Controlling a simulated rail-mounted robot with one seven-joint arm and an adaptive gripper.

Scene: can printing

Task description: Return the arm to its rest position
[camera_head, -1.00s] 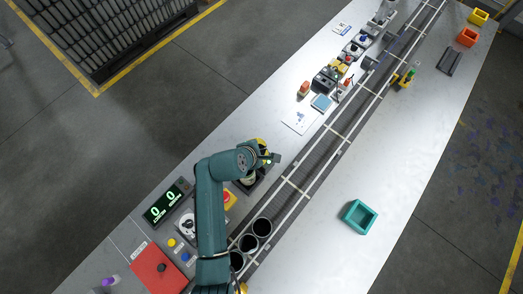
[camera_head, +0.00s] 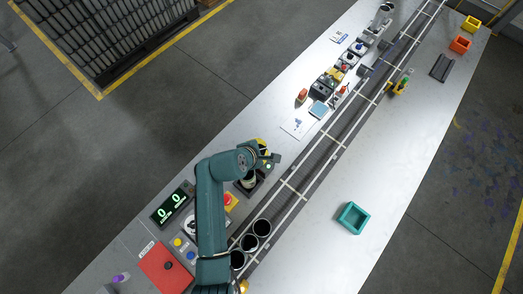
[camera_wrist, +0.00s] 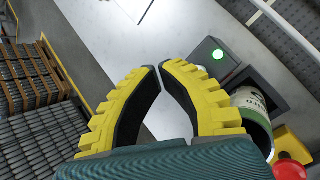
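My arm reaches up over the left side of the long table (camera_head: 310,230) in the head view. My gripper (camera_head: 263,149) is at its upper end, partly hidden by the wrist. In the wrist view my gripper (camera_wrist: 160,68) has two yellow fingers with dark pads. A narrow gap separates the tips, and nothing is held between them. A white and green can (camera_wrist: 250,103) sits in a dark holder (camera_wrist: 268,82) to the right of the fingers, apart from them.
A red emergency button (camera_head: 227,199) and a display reading zeros (camera_head: 173,203) are close to my arm. The floor at left is clear up to a cage (camera_head: 100,30).

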